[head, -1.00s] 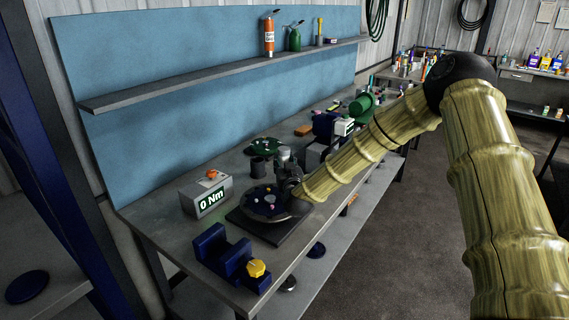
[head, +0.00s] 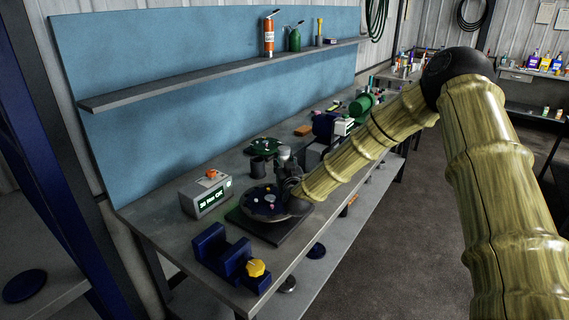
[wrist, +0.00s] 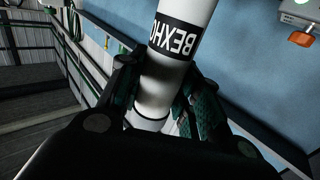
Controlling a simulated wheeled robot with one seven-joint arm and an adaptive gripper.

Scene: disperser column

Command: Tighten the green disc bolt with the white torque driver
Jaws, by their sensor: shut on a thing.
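The white torque driver (wrist: 165,75) fills the middle of the wrist view, with a black label band near the top. My gripper (wrist: 158,98) is shut on it, one finger on each side. In the head view my gripper (head: 287,172) is over the right part of the dark disc (head: 258,212), which lies on a dark plate on the bench. Small coloured bolts show on the disc. I cannot make out the green bolt, and the driver's tip is hidden in both views.
A grey readout box (head: 206,196) with an orange top button shows small green text like "20 Nm OK". A blue holder (head: 212,245) with a yellow knob (head: 255,267) stands at the bench's front corner. A dark cup (head: 259,165) and a green round part (head: 265,146) stand behind the disc.

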